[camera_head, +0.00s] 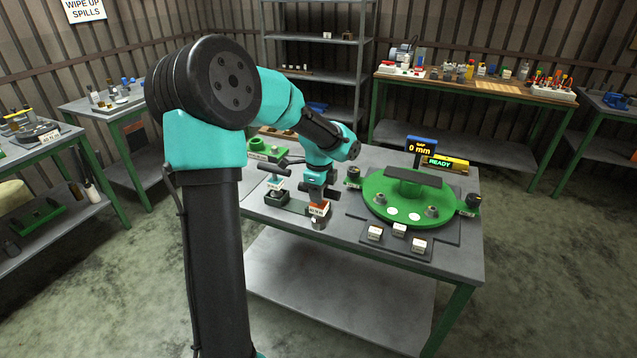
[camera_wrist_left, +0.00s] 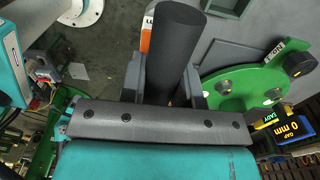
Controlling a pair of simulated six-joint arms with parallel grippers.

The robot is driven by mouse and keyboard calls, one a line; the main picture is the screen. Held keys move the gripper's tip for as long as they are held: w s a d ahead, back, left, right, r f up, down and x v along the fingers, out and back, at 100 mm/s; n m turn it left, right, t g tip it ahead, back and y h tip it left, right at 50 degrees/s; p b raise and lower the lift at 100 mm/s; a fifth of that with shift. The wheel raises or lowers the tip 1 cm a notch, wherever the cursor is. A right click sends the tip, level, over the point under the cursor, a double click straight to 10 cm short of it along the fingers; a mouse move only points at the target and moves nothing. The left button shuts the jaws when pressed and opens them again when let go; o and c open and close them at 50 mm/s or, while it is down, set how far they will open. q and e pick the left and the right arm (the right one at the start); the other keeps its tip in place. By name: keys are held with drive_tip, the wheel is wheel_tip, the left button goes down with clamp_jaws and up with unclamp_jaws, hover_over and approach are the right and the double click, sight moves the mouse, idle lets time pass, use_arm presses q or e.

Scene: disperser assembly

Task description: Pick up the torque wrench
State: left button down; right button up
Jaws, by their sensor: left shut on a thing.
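The torque wrench shows in the left wrist view as a thick dark cylindrical handle (camera_wrist_left: 178,38). My left gripper (camera_wrist_left: 166,88) is shut on it, with one grey finger on each side of the handle. In the head view the left gripper (camera_head: 318,192) is over the front left part of the middle table. An orange-red label block (camera_head: 318,209) shows just below the gripper. The wrench is mostly hidden behind my gripper there, and I cannot tell whether it is clear of the table. My right gripper is in neither view.
A green round disperser plate (camera_head: 390,212) fills the table's right half, with a gap display (camera_head: 421,148) behind it. Small labelled white blocks (camera_head: 399,230) stand in front of it. A dark T-shaped tool (camera_head: 272,173) stands left of my gripper. Free tabletop is narrow around it.

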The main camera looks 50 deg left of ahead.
use_arm(q)
drive_tip(key=shift+s+d+r, duration=0.15)
drive_tip(key=shift+s+d, duration=0.6)
drive_tip(key=shift+d, duration=0.1)
drive_tip(key=shift+s+d+r, duration=0.1)
drive_tip(key=shift+s+d, duration=0.65)
drive_tip(key=shift+d, duration=0.1)
drive_tip(key=shift+w, duration=0.1)
